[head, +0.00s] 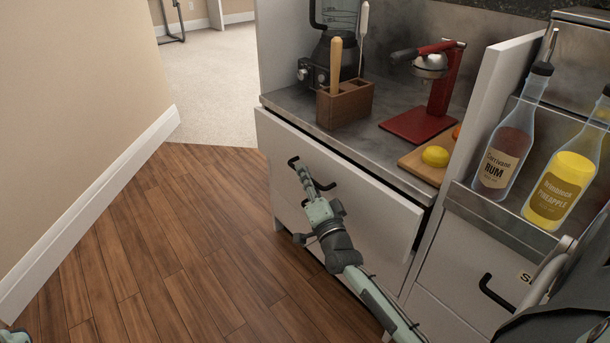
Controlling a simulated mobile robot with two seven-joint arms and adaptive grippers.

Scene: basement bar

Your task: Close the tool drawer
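The tool drawer (365,200) has a wide white front with a black bar handle (325,186), below the metal counter. The front stands slightly out from the cabinet, with a dark gap showing at its right end. My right gripper (302,172) reaches in from the lower right, its fingers at the drawer's handle. The fingers overlap the handle in this view; I cannot tell whether they touch it or are shut. A small piece of my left arm shows in the bottom left corner; its gripper is out of view.
The counter (395,165) holds a blender (335,50), a wooden holder (345,103), a red press (437,90) and a cutting board with a lemon (435,156). Rum (507,150) and pineapple (565,180) bottles stand at right. Wooden floor (170,240) is clear at left.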

